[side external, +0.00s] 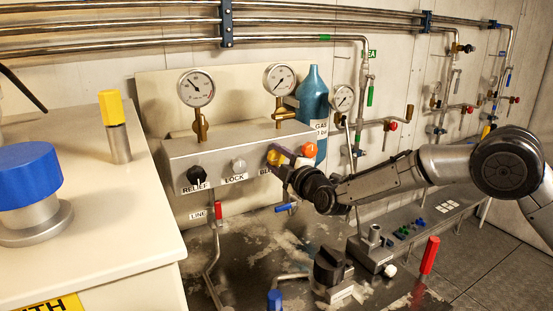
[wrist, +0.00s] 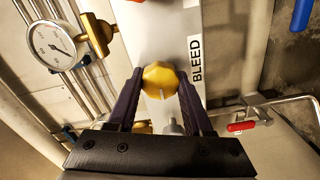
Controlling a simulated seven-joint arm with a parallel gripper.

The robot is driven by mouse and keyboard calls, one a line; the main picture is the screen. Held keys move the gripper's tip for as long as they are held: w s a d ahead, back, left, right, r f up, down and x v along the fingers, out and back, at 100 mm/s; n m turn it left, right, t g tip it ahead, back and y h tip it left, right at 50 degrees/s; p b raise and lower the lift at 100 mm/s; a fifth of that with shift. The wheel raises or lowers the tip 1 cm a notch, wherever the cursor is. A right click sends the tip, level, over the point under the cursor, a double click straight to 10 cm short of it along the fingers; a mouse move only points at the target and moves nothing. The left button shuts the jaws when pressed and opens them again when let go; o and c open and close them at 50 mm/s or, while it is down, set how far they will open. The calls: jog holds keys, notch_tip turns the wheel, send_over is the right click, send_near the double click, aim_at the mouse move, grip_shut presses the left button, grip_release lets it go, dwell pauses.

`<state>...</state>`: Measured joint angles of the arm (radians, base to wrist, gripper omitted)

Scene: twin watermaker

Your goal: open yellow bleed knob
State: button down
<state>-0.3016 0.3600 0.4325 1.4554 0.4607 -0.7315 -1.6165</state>
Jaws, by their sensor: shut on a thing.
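The yellow bleed knob (wrist: 160,80) sits on the face of a metal panel beside the BLEED label (wrist: 195,62). It is round with a lobed rim and a pale pointer line. My gripper (wrist: 160,90) has its two dark fingers on either side of the knob, shut on it. In the side view my gripper (side external: 284,167) reaches the right end of the panel box (side external: 228,158), and the knob is mostly hidden behind the fingers there.
A black RELIEF knob (side external: 196,176) and a pale LOCK knob (side external: 238,165) are left of my gripper. Gauges (side external: 196,88) stand above the box. A blue gas bottle (side external: 313,95) is behind. A blue-handled valve (side external: 286,207) is below, and a red upright handle (side external: 429,256) stands at the right.

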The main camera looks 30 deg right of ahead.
jog(key=shift+f+n, duration=0.1)
jog(key=shift+n, duration=0.2)
jog(key=shift+c, duration=1.5)
grip_release()
jog(key=s, duration=1.4)
jog(key=shift+w+d, duration=0.1)
